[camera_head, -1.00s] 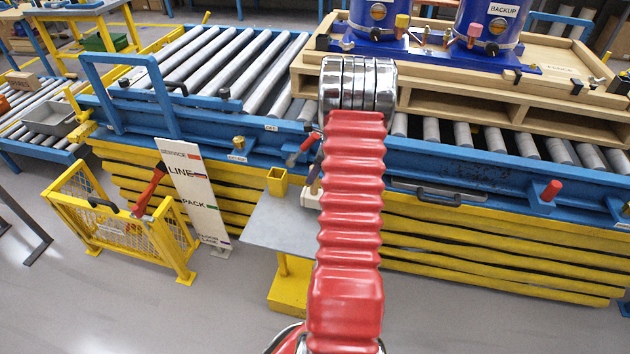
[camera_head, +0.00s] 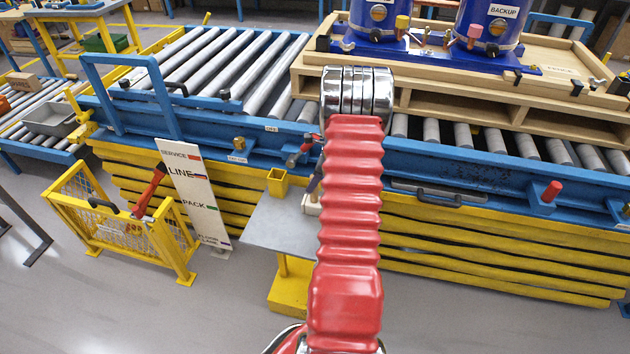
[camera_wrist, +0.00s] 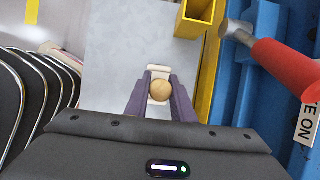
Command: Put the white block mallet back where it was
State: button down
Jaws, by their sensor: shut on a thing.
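The white block mallet shows in the wrist view as a pale head (camera_wrist: 158,126) with the round wooden end of its handle (camera_wrist: 160,90) facing the camera. My gripper (camera_wrist: 160,84) is shut on the handle, one purple-grey finger on each side. In the head view the white head (camera_head: 311,204) shows low over the grey plate (camera_head: 270,225), near its right part and partly hidden by my red arm. The handle looks upright. I cannot tell whether the head touches the plate.
A yellow square holder (camera_head: 277,182) stands at the plate's back edge. A sign board (camera_head: 193,190) and a yellow mesh rack (camera_head: 125,225) stand left. The plate's left part is clear.

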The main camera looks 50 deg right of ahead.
jog(key=c, duration=1.5)
grip_release()
jog(key=v, duration=1.2)
jog(key=shift+r, duration=0.1)
